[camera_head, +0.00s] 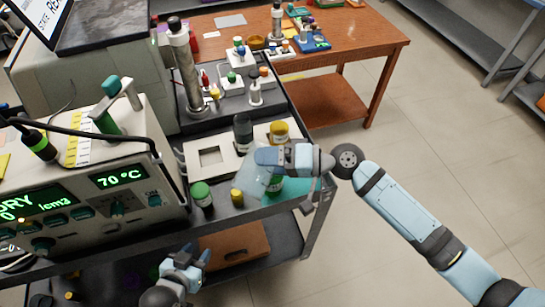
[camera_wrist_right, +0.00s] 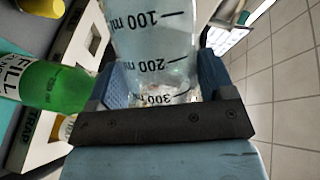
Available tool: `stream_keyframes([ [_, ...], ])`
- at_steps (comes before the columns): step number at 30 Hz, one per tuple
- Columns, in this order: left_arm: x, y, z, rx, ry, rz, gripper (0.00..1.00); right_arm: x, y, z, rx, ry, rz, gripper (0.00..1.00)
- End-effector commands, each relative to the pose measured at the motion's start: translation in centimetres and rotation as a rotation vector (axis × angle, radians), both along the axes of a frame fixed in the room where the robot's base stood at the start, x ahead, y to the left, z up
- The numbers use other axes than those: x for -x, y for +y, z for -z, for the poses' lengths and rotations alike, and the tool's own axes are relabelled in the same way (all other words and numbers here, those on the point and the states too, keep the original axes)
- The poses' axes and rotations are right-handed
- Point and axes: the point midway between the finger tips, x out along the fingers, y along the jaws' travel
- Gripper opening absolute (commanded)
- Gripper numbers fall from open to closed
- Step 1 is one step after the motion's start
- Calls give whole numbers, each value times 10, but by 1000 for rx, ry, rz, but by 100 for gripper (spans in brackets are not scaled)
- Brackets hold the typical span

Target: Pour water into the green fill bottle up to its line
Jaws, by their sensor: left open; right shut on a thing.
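My right gripper (camera_head: 262,157) is shut on a clear flask (camera_head: 254,180), which it holds tilted over the cart's near right corner. In the right wrist view the flask (camera_wrist_right: 155,45) fills the middle, with its 100, 200 and 300 ml marks showing. Its water level is hard to tell. The green fill bottle (camera_head: 275,187) is partly hidden behind the flask and gripper. In the right wrist view the fill bottle (camera_wrist_right: 50,85) is beside the flask at the left, with its FILL label partly cut off. My left gripper (camera_head: 187,257) is open and empty, low at the cart's front.
A green-capped jar (camera_head: 201,195) and a small yellow-capped vial (camera_head: 237,197) stand left of the flask. A dark bottle (camera_head: 243,135) and a yellow-capped bottle (camera_head: 279,132) stand behind. The instrument (camera_head: 100,205) blocks the left. The floor at right is clear.

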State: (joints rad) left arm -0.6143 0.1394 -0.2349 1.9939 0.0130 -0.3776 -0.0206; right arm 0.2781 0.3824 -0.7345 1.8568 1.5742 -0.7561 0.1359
Motion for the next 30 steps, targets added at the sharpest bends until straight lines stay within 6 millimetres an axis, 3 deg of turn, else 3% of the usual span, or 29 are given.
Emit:
stream_keyframes([
  [30, 0, 0, 3, 0, 0, 0, 43, -1, -1, 4, -33, 63, 0, 5],
])
